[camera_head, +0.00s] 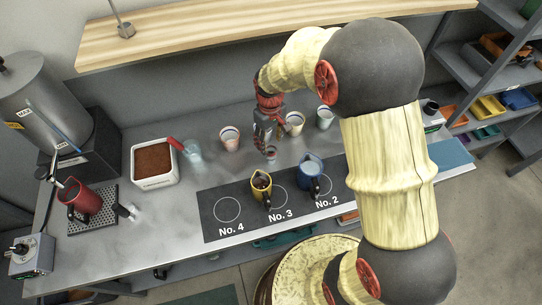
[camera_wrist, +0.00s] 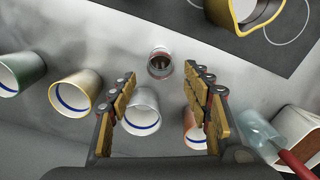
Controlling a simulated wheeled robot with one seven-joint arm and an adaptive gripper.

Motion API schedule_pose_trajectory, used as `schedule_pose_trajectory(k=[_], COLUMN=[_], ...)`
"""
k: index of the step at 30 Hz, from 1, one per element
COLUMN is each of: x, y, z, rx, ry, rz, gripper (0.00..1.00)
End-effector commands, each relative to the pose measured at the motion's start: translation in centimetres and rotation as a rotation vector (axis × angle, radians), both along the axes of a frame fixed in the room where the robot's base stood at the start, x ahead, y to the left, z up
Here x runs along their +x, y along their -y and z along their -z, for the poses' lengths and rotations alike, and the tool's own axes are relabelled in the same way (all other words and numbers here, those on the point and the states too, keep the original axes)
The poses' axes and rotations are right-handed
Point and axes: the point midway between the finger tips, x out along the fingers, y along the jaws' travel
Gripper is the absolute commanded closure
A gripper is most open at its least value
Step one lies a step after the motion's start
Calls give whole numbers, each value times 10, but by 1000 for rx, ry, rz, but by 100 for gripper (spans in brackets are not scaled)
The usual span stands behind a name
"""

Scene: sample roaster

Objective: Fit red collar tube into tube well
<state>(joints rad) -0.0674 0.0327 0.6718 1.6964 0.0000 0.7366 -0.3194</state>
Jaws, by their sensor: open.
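A small round vessel (camera_wrist: 160,62) with a reddish band at its rim and dark inside stands upright on the grey bench; I take it for the red collar tube. It also shows in the head view (camera_head: 271,153), just below my gripper (camera_head: 266,143). In the wrist view my gripper (camera_wrist: 163,88) is open and empty. The vessel lies ahead of and between its two fingers, with no visible contact. I cannot clearly make out the tube well in either view.
A yellow pitcher (camera_head: 261,187) and a blue pitcher (camera_head: 310,168) stand on the dark numbered panel (camera_head: 228,208). A glass beaker (camera_head: 193,151) is to the left.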

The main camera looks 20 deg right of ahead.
Motion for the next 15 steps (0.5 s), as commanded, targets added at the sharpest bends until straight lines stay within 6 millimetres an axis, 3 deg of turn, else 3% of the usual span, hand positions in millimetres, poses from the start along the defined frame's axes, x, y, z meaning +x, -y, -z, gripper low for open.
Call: schedule_pose_trajectory(k=[15], x=[-6], y=[1], z=[53], rx=[-1], ry=[-7], rz=[-10], gripper=[51])
